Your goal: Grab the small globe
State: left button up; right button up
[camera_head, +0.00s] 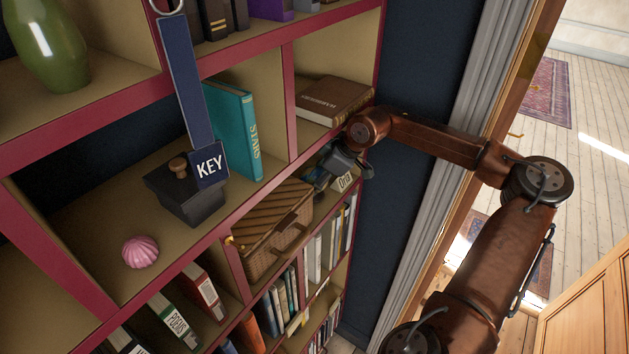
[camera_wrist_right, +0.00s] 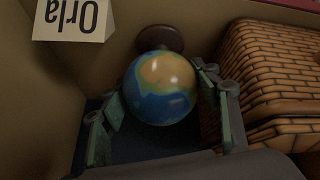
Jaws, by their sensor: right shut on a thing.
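The small globe (camera_wrist_right: 160,88), blue with tan and green land, shows in the right wrist view on a dark round base (camera_wrist_right: 160,38). My right gripper (camera_wrist_right: 162,98) has its green-padded fingers on both sides of the globe and is shut on it. In the head view my right gripper (camera_head: 322,181) reaches into the shelf compartment beside the wicker basket, and the globe is hidden there. My left gripper is not in view.
A wicker basket (camera_head: 279,231) stands close beside my right gripper; it also shows in the right wrist view (camera_wrist_right: 270,75). A name card (camera_head: 345,183) stands on the other side, against the compartment wall. A brown book (camera_head: 333,98) lies on the shelf above.

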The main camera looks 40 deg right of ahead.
jog(key=c, duration=0.4)
jog(key=shift+s+d+r+b, duration=0.1)
jog(key=shift+r+b, duration=0.05)
jog(key=shift+b, duration=0.6)
jog(key=s+d+b, duration=0.3)
jog(key=s+b, duration=0.1)
jog(key=s, duration=0.4)
jog(key=s+d+b, duration=0.3)
jog(key=s+b, duration=0.1)
jog(key=s, duration=0.4)
jog(key=shift+s+d+r, duration=0.15)
jog(key=shift+s+d, duration=0.1)
